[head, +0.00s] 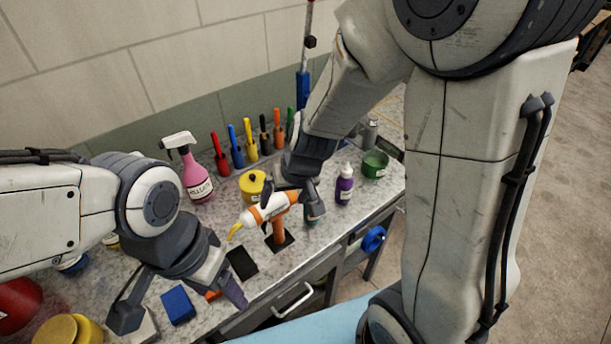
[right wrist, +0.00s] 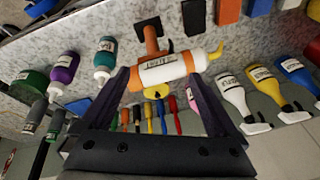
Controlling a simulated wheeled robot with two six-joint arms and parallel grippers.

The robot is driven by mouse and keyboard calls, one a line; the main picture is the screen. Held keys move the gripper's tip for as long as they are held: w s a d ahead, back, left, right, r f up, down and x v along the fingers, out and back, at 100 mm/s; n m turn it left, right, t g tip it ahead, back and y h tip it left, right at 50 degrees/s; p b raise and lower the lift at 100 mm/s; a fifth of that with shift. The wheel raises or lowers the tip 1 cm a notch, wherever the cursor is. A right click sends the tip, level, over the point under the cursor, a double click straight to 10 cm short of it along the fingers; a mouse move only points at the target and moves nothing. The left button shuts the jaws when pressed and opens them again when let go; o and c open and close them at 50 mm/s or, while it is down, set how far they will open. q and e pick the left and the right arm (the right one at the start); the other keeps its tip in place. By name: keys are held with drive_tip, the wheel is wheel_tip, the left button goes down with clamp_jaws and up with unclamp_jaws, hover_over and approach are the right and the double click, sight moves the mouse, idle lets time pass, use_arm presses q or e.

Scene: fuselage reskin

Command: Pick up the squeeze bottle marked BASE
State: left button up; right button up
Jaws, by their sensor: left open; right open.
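Two small squeeze bottles show: a purple one (head: 345,185) with a white cap stands right of my right gripper, and a teal one (head: 312,213) is partly hidden by that gripper. Both also show at the left of the right wrist view, purple (right wrist: 64,72) and teal (right wrist: 104,58). I cannot read BASE on either label. My right gripper (head: 290,192) is open, just above a white and orange cartridge (head: 262,212); in the right wrist view the cartridge (right wrist: 160,72) lies between and beyond the fingers. My left gripper (head: 181,306) is open over the table's front left.
A pink spray bottle (head: 196,180), a yellow pot (head: 252,184) and several coloured tools (head: 236,150) stand along the back. A green pot (head: 375,163) stands at the right. A blue block (head: 178,304) lies near my left gripper, and a black pad (head: 242,263) near the front edge.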

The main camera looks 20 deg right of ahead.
drive_tip(key=w+d+m+t+h+p, duration=0.1)
drive_tip(key=w+d+m+p, duration=0.1)
drive_tip(key=w+d, duration=0.25)
use_arm(q)
wheel_tip(320, 180, up, 4)
drive_tip(key=r, duration=0.1)
use_arm(e)
drive_tip(key=w+d+f+m+h+b, duration=0.1)
drive_tip(key=w+d+f, duration=0.1)
drive_tip(key=f, duration=0.3)
drive_tip(key=w+d+f+m+h+b, duration=0.1)
drive_tip(key=w+d+f+b, duration=0.1)
drive_tip(key=f, duration=0.3)
drive_tip(key=w+d+f+m+h+b, duration=0.1)
drive_tip(key=w+d+f+b, duration=0.1)
drive_tip(key=f, duration=0.3)
drive_tip(key=shift+w+d+f+g, duration=0.15)
drive_tip(key=shift+w+f+g, duration=0.15)
drive_tip(key=shift+w+f, duration=0.1)
use_arm(q)
wheel_tip(320, 180, down, 6)
use_arm(e)
drive_tip(key=shift+r, duration=0.1)
use_arm(q)
drive_tip(key=shift+f, duration=0.1)
use_arm(e)
clamp_jaws()
